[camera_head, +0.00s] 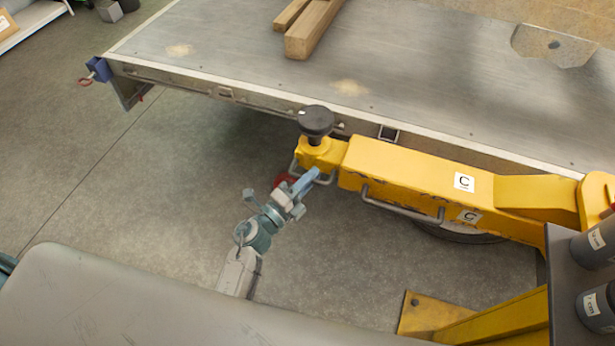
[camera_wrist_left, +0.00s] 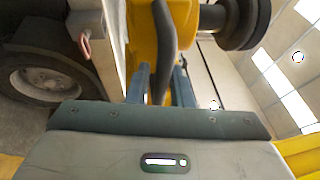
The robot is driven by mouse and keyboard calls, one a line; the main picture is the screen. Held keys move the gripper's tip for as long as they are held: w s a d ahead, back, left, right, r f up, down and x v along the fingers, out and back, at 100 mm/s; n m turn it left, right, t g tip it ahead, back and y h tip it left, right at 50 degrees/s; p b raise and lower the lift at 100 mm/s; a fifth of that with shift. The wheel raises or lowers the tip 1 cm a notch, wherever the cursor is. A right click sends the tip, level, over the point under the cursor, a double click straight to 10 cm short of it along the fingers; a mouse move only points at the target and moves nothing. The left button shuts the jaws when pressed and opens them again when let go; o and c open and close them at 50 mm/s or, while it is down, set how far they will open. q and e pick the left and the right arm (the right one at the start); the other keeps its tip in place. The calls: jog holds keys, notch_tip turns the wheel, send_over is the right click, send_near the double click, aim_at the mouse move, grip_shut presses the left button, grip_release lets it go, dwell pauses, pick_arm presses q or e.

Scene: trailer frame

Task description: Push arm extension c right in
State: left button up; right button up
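The yellow arm extension (camera_head: 400,170) carries two white "C" labels. It reaches left from the yellow lift post along the trailer's edge. At its outer end is a smaller yellow inner section (camera_head: 321,154) with a round black pad (camera_head: 316,120) on top and a grey bar handle. My left gripper (camera_head: 308,181) is at this end handle, below the pad. In the left wrist view, the dark handle bar (camera_wrist_left: 161,50) runs between its two fingers, which look closed on it; the exact contact is hard to see. My right gripper is not in view.
The trailer bed (camera_head: 230,60) lies behind the arm, with wooden beams (camera_head: 312,30) on it. A side handle (camera_head: 400,210) runs along the arm. A yellow foot (camera_head: 425,313) stands at lower right. The floor left of the arm is clear. A trailer wheel (camera_wrist_left: 45,80) shows in the wrist view.

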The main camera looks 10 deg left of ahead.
pick_arm(q)
jog(key=shift+o, duration=1.1)
jog(key=shift+d, duration=0.2)
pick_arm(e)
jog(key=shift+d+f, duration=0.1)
pick_arm(q)
jog(key=shift+a, duration=0.1)
